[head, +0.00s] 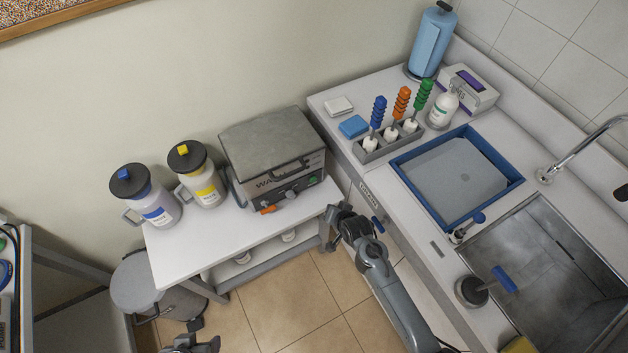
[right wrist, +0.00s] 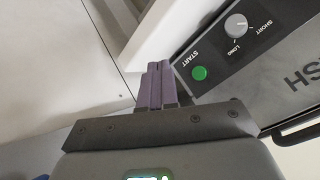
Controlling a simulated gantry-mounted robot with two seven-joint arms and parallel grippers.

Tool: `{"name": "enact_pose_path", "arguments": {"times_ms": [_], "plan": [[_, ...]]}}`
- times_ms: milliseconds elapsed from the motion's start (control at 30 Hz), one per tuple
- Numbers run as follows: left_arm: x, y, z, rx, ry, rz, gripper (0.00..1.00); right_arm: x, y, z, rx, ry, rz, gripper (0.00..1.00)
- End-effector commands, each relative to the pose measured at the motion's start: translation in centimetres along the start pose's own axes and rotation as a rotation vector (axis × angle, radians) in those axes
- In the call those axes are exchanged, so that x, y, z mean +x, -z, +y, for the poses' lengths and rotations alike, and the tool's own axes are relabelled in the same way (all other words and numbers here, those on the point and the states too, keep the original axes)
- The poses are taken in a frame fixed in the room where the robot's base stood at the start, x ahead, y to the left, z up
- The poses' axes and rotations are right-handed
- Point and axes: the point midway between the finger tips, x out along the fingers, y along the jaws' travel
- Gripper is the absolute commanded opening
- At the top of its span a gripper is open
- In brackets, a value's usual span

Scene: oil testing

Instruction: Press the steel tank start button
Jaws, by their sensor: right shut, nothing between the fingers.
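The steel tank (head: 272,147), a grey box with a flat lid, stands on the right end of the white side table. Its green start button (head: 312,180) is on the front panel's right end. My right gripper (head: 338,211) is shut and empty in front of the tank. In the right wrist view its purple fingertips (right wrist: 157,85) are left of the button and apart from it in the picture. My left gripper (head: 194,334) is partly visible at the bottom edge; its jaws are unclear.
Blue-labelled (head: 148,195) and yellow-labelled (head: 199,175) jugs stand left of the tank on the white table (head: 200,247). The counter with a blue tray (head: 428,208) and sink (head: 545,270) lies right of my right arm.

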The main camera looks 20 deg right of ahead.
Motion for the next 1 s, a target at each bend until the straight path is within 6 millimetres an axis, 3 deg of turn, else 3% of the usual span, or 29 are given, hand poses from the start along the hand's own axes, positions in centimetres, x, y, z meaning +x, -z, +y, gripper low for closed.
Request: {"name": "enact_pose_path", "arguments": {"times_ms": [633,1000], "plan": [[5.4,-1.9,0.0,0.006,0.005,-0.003,0.58,4.6,2.9,-3.0,-0.001,0.002,0.002,0.00],[6.2,-2.1,0.3,-0.004,-0.004,-0.002,0.58,6.0,4.3,-4.3,0.001,0.000,0.000,0.00]]}}
